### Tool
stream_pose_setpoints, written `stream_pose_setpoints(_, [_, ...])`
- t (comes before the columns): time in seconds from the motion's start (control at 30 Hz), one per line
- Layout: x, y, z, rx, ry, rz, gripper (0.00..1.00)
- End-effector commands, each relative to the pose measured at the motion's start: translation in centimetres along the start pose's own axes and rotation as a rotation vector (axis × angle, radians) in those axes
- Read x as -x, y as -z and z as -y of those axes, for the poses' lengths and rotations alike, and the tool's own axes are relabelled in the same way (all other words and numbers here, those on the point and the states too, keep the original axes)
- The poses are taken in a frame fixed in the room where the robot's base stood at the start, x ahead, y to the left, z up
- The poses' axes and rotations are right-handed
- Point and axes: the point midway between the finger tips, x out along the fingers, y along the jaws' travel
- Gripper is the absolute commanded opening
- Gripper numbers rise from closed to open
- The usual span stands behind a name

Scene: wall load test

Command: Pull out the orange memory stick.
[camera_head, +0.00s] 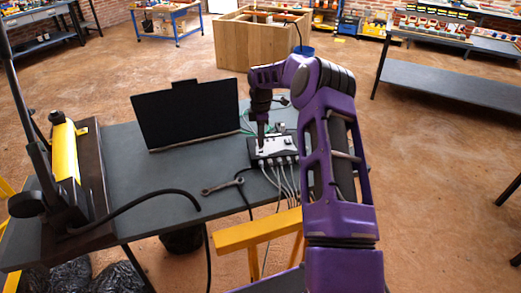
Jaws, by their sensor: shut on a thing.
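My gripper (261,142) points straight down at the left part of a hub-like device (290,144), a dark box with a pale top on the table. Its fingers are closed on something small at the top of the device. I cannot make out the orange memory stick; the fingers may hide it. I cannot tell whether the held thing is still seated in the device.
Several grey cables (283,176) leave the device's front edge. A dark laptop or screen (187,113) stands on the table (165,182) to the left. A wrench (222,186) and a thick black cable (150,194) lie in front. A yellow cylinder (66,152) is at far left.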

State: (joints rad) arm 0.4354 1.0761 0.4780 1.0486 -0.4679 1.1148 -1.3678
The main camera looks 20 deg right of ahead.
Motion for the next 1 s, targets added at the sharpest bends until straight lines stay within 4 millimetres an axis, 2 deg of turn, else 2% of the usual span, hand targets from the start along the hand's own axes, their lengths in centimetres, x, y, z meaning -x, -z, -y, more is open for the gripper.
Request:
stream_pose_setpoints(0.7, [4.1, 0.0, 0.0, 0.001, -0.001, 0.0, 0.0])
stream_pose_setpoints(1.0, [4.4, 0.0, 0.0, 0.0, 0.0, 0.0, 0.0])
